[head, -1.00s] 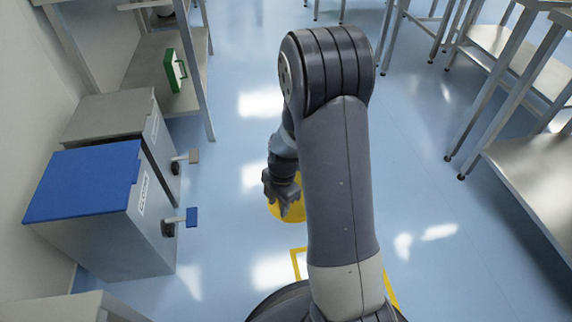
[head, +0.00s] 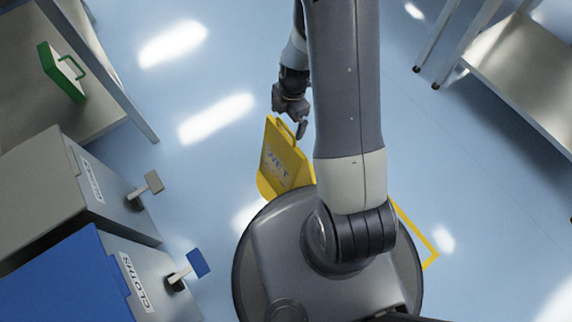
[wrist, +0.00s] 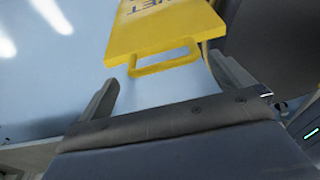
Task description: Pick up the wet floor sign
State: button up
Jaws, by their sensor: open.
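The yellow wet floor sign (head: 281,165) stands on the floor beside my round base in the head view, with "WET" on its face and a loop handle at its top. In the wrist view the sign (wrist: 160,28) is ahead, its handle lying between and just beyond my fingertips. My gripper (head: 294,122) is just behind the handle in the head view; in the wrist view my gripper (wrist: 168,85) is open, one finger on each side, with nothing held. Whether a finger touches the handle cannot be told. The sign's lower part is partly hidden by my base.
A grey bin (head: 70,190) and a blue-lidded bin (head: 60,270) with pedals stand at left. A metal table (head: 520,70) stands at right. Yellow floor tape (head: 418,232) shows beside my base.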

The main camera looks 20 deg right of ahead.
aim_at(286, 128)
jog(key=f, duration=0.1)
jog(key=f+b, duration=0.1)
jog(key=f, duration=0.1)
jog(key=f+b, duration=0.1)
jog(key=f, duration=0.1)
jog(key=shift+s+a+f, duration=0.15)
jog(key=shift+s+a, duration=0.05)
jog(key=shift+a, duration=0.05)
jog(key=shift+c, duration=0.6)
jog(key=c, duration=1.4)
